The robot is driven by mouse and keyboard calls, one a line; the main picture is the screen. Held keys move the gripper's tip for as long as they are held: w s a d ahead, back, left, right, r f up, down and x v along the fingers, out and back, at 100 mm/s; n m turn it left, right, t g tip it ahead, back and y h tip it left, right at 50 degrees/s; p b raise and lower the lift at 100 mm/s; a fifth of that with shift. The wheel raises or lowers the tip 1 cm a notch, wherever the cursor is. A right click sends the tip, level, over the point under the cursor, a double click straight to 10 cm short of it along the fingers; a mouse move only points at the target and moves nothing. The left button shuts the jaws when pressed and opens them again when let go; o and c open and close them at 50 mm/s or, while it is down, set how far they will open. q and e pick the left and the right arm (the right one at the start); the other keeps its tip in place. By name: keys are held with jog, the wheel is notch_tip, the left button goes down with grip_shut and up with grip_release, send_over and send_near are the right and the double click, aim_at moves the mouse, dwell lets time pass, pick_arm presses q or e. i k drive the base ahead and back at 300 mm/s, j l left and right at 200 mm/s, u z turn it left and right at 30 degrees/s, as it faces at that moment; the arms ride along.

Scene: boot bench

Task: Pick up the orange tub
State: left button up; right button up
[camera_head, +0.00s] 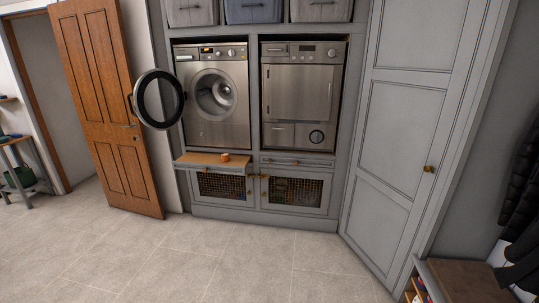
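A small orange tub (225,158) stands on a pulled-out wooden shelf (200,161) below the washing machine, near the shelf's right end. Nothing touches it from above. Neither of my grippers shows in the head view, so whether they are open or shut is hidden.
The washing machine (213,97) has its round door (158,99) swung open to the left, above the shelf. A dryer (300,97) stands to its right. A wooden door (105,105) is at the left, a bench (470,280) at the lower right. The tiled floor (215,255) in front is clear.

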aim_at(225, 157)
jog(key=i+u, duration=0.35)
jog(key=i, duration=0.45)
jog(key=i+j, duration=0.25)
jog(key=i, duration=0.2)
jog(key=i+j+z, duration=0.1)
jog(key=i+j, duration=0.15)
jog(key=i, duration=0.25)
jog(key=i+j+z, duration=0.3)
jog(key=i+j, duration=0.15)
jog(key=j, duration=0.3)
jog(key=i+j+z, duration=0.15)
jog(key=j, duration=0.25)
